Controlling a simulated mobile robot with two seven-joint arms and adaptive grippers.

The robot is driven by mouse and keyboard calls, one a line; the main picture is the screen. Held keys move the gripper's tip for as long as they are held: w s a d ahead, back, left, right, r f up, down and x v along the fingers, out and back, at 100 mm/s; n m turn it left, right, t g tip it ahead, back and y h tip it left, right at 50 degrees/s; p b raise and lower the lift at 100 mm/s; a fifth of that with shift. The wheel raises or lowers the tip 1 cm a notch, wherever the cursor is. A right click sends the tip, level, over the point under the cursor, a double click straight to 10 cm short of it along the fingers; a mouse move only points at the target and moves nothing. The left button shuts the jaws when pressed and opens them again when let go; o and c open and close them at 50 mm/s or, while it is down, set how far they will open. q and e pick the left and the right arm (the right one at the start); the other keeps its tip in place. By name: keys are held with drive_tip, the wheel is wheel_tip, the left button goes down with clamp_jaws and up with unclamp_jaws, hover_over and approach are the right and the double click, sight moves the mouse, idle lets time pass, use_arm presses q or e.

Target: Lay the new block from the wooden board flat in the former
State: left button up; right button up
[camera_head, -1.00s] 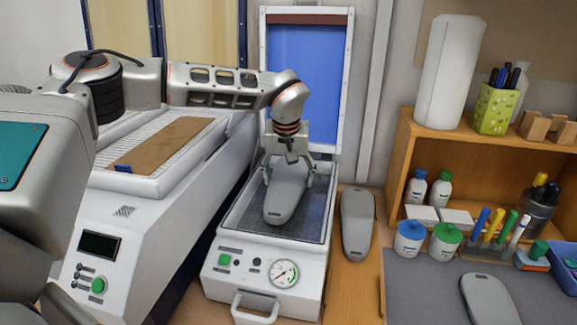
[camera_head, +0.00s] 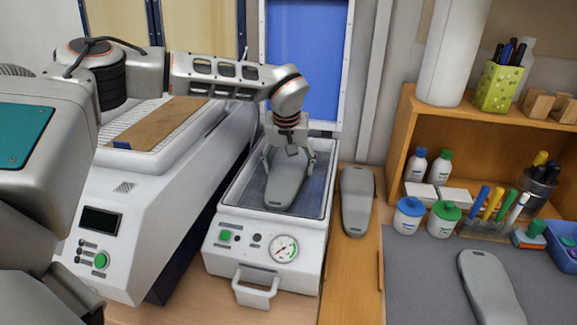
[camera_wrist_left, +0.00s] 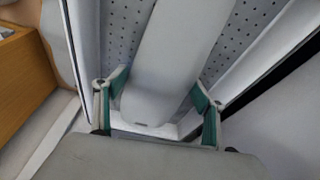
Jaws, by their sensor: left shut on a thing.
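My left gripper (camera_head: 287,160) is shut on a grey, sole-shaped block (camera_head: 285,190), its fingers on either side of it. The block also shows between the green-padded fingers in the left wrist view (camera_wrist_left: 165,65). It is over the dark perforated bed of the former (camera_head: 240,192), lengthwise, its narrow end towards the front. I cannot tell whether it touches the bed. The former's blue lid (camera_head: 310,60) stands open behind. A second grey block (camera_head: 356,200) lies on wood right of the former. My right gripper is not in view.
A white machine (camera_head: 150,215) with a brown sheet (camera_head: 160,122) on top stands close on the left. A third grey block (camera_head: 488,285) lies on a grey mat (camera_head: 420,280). Jars, pens and a wooden shelf (camera_head: 400,130) fill the right side.

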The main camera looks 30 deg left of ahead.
use_arm(q)
drive_tip(key=shift+f, duration=0.5)
idle(0.7)
drive_tip(key=o, duration=1.9)
drive_tip(key=shift+c, duration=0.2)
drive_tip(key=v, duration=1.2)
